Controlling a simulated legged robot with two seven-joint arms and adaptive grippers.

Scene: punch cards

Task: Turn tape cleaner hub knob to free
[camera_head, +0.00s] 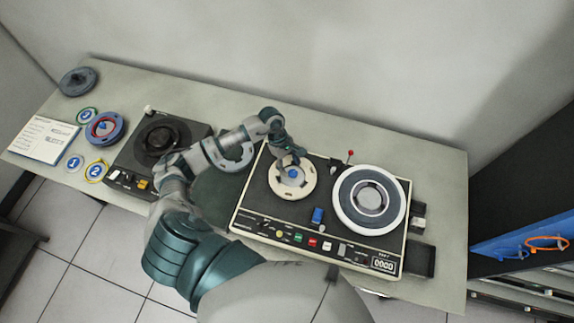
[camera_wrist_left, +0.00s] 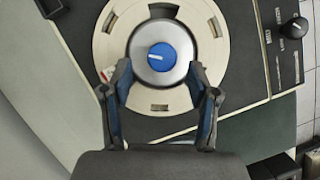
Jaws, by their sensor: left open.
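The tape cleaner (camera_head: 320,262) is a dark-topped machine with a cream front panel on the table. Its left hub carries a cream reel (camera_head: 274,184) with a blue hub knob (camera_head: 293,173) at the centre. In the left wrist view the knob (camera_wrist_left: 160,56) is round and blue with a short white pointer line, on a silver hub (camera_wrist_left: 143,74). My left gripper (camera_head: 291,158) is over this hub. In the wrist view its fingers (camera_wrist_left: 160,82) are open, one on each side of the silver hub's near edge, with the knob beyond them. I cannot tell whether they touch. My right gripper is not seen.
A white-rimmed reel (camera_head: 345,205) sits on the right hub. A second dark machine (camera_head: 126,160) is at left, with numbered discs (camera_head: 73,163) and a paper sheet (camera_head: 42,138) beyond.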

